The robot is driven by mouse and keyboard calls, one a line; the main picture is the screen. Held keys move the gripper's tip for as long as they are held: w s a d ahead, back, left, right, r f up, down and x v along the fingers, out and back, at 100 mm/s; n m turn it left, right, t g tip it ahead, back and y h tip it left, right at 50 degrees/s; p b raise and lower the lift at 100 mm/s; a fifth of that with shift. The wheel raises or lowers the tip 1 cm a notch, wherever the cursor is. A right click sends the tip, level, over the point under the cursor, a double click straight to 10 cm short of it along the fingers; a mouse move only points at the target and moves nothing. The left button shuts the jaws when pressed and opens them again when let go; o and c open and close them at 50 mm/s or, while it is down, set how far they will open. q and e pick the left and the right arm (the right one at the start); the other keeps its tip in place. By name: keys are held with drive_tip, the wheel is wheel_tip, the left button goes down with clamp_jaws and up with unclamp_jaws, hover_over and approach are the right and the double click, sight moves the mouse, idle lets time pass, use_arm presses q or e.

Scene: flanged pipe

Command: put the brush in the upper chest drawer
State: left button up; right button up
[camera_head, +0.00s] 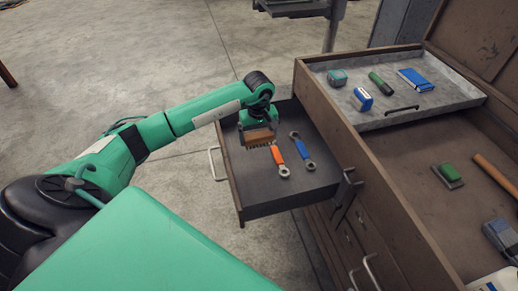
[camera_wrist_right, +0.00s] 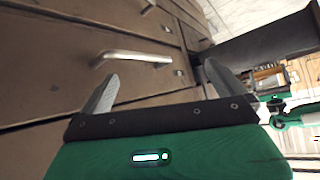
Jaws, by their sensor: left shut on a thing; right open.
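The brush (camera_head: 257,137) has a brown wooden body with bristles facing down. My left gripper (camera_head: 258,128) is shut on it and holds it over the left part of the open upper chest drawer (camera_head: 262,196). Whether the bristles touch the drawer floor cannot be told. The drawer is dark grey inside and sticks out from the chest's left side. In the right wrist view, my right gripper (camera_wrist_right: 160,92) is open and empty, in front of closed drawer fronts with a metal handle (camera_wrist_right: 134,57). It is not visible in the head view.
In the drawer lie an orange wrench (camera_head: 279,160) and a blue wrench (camera_head: 302,150). The chest's upper tray (camera_head: 440,95) holds several small boxes and tools. The chest's main compartment (camera_head: 420,165) holds a green block (camera_head: 448,172) and other items. Bare drawer floor shows towards the front.

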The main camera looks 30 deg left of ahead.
use_arm(q)
wheel_tip(320, 180, down, 6)
drive_tip(key=shift+r+b, duration=0.2)
drive_tip(key=shift+b, duration=0.1)
use_arm(e)
drive_tip(key=shift+w+a+t+y, duration=0.2)
drive_tip(key=shift+a+t+y, duration=0.1)
drive_tip(key=shift+a+t, duration=0.3)
use_arm(q)
drive_tip(key=shift+f, duration=0.15)
use_arm(e)
drive_tip(key=shift+a, duration=0.2)
use_arm(q)
drive_tip(key=shift+f+b, duration=0.4)
drive_tip(key=shift+b, duration=0.05)
drive_tip(key=shift+f, duration=0.1)
drive_tip(key=o, duration=0.9)
use_arm(e)
drive_tip(key=shift+w+a+r+t+y, duration=0.1)
drive_tip(key=shift+a+t+y, duration=0.3)
drive_tip(key=shift+a+t, duration=0.35)
drive_tip(key=shift+a, duration=0.1)
